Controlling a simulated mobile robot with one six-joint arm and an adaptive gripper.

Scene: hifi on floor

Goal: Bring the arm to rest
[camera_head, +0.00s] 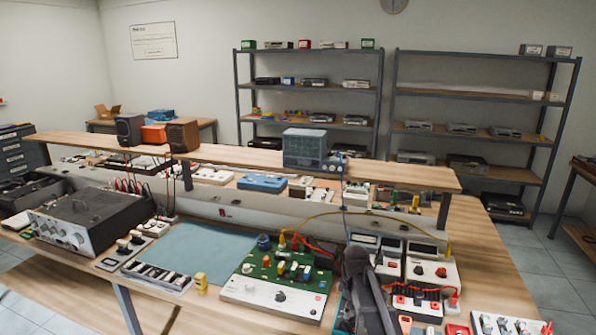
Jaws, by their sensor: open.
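My gripper (356,262) shows as a dark shape at the bottom, right of centre, at the end of my dark arm (372,308). It reaches up over the front of the workbench (480,285). Its jaws are open and I see nothing held in them, though the two fingers are hard to make out apart. It appears between the green circuit board (262,292) on its left and the white instrument modules (425,268) on its right. I cannot tell its height above the bench or whether it touches anything.
A black amplifier (92,220) stands at left. Red and yellow cables run near my gripper. The blue mat (195,245) has bare room. Metal racks (310,98) stand behind.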

